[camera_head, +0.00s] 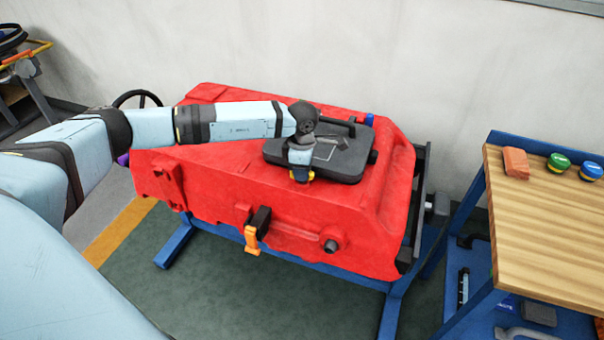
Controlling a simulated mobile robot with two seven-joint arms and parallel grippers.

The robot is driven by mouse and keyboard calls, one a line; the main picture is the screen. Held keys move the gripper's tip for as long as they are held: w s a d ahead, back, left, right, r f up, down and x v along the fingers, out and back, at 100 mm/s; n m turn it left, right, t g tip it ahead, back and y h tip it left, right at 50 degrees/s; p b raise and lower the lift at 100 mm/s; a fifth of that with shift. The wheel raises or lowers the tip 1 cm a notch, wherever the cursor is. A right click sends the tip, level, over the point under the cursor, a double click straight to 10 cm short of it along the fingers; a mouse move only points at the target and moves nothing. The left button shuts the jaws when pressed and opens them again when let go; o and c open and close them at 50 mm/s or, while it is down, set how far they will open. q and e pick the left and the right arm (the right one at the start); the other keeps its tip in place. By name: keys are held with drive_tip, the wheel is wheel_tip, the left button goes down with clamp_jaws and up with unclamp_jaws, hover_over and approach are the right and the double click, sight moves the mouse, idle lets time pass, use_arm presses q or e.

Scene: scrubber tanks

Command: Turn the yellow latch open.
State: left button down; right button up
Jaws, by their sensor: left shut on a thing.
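The yellow latch (311,175) sits at the front edge of the black lid (346,165) on top of the red tank (225,180). Only a small yellow piece shows; the gripper covers the rest. My left arm comes in from the left, and my left gripper (300,177) points down at the latch. It is shut on the latch, though its fingers are small and partly hidden. The latch's exact angle cannot be told. The lid lies flat on the tank. My right gripper is not in view.
An orange handle (252,240) with a black mount is on the tank's front. The tank rests on a blue frame (285,253). At right, a wood-topped bench (540,230) holds an orange block (516,163) and green (558,162) and blue (591,171) round items. A wall stands behind.

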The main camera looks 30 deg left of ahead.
use_arm(q)
drive_tip(key=shift+m+b, duration=0.4)
drive_tip(key=shift+m, duration=0.8)
drive_tip(key=c, duration=1)
unclamp_jaws()
drive_tip(key=shift+o, duration=0.2)
